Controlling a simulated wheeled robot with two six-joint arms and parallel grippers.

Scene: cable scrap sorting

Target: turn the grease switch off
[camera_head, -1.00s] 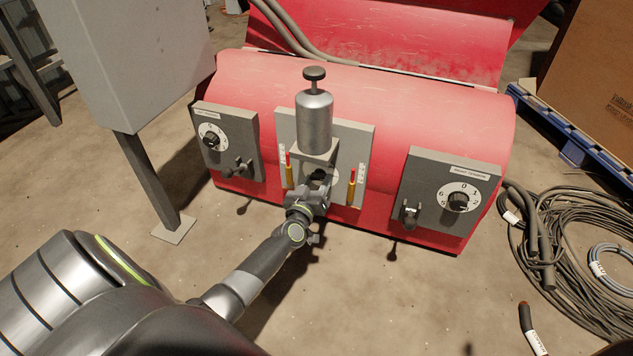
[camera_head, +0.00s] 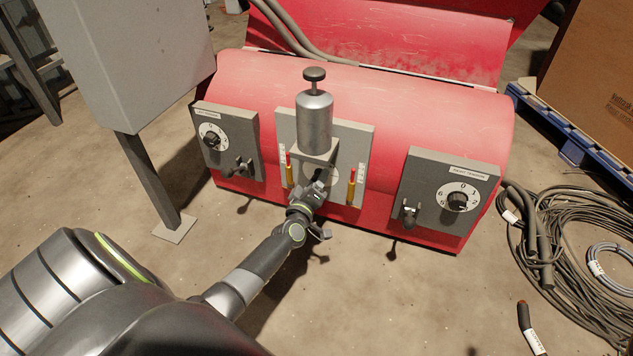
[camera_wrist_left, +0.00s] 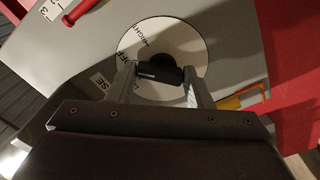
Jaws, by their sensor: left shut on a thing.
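The grease switch is a black knob (camera_wrist_left: 160,73) on a round white dial (camera_wrist_left: 190,44) with printed words, of which "OFF" and "RIGHT" are partly readable. My left gripper (camera_wrist_left: 159,78) is shut on the knob, one finger on each side. In the head view my left gripper (camera_head: 319,186) reaches the grey middle panel (camera_head: 358,140) below the silver grease canister (camera_head: 314,122). There the knob is mostly hidden by the hand, and a sliver of the dial (camera_head: 334,177) shows. My right gripper is not in view.
Red-and-yellow gauges flank the dial, one on the left (camera_head: 289,172) and one on the right (camera_head: 351,185). Side panels with numbered knobs stand left (camera_head: 240,125) and right (camera_head: 425,170). Coiled cables (camera_head: 560,260) lie on the right floor.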

